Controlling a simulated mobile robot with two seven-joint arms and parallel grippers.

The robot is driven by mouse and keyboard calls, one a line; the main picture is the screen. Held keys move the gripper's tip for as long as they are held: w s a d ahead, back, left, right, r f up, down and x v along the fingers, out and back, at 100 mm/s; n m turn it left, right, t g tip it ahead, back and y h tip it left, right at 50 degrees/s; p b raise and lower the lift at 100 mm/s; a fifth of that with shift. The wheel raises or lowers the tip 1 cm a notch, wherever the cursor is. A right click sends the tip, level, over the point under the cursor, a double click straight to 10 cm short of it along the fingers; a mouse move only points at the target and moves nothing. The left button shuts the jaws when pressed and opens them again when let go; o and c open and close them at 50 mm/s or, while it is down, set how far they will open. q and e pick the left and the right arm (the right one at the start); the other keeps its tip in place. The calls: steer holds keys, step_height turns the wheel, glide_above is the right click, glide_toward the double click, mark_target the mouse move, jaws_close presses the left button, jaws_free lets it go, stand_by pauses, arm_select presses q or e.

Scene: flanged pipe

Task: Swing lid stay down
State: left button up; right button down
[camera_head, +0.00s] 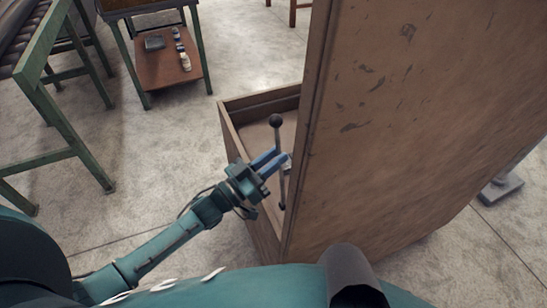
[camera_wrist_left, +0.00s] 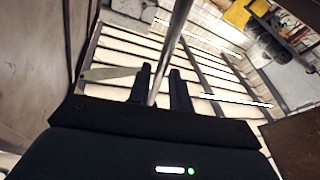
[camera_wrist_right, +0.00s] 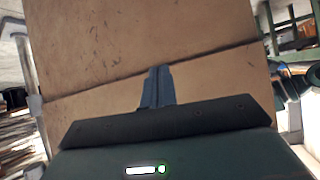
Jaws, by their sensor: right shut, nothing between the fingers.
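The lid stay (camera_head: 278,150) is a thin metal rod with a dark ball knob (camera_head: 276,120) on top. It stands upright in the open wooden box, beside the raised lid (camera_head: 400,120). My left gripper (camera_head: 275,160) is at the middle of the rod. In the left wrist view the rod (camera_wrist_left: 175,35) passes between the fingers (camera_wrist_left: 161,75), with a small gap showing on one side; the gripper looks partly open around it. My right gripper (camera_wrist_right: 158,70) is shut and empty in front of a brown wooden panel (camera_wrist_right: 130,45); the head view does not show it.
The box wall (camera_head: 232,130) lies close to my left gripper, and the tall lid stands just right of it. A green-framed table (camera_head: 45,90) and a small green-legged stand (camera_head: 165,65) are at the left. The concrete floor between them and the box is clear.

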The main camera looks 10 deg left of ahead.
arm_select(q)
steer(key=shift+o, duration=1.1)
steer(key=b+v, duration=0.2)
steer(key=v, duration=1.1)
arm_select(e)
steer(key=shift+w+a, duration=0.1)
steer(key=shift+a, duration=0.3)
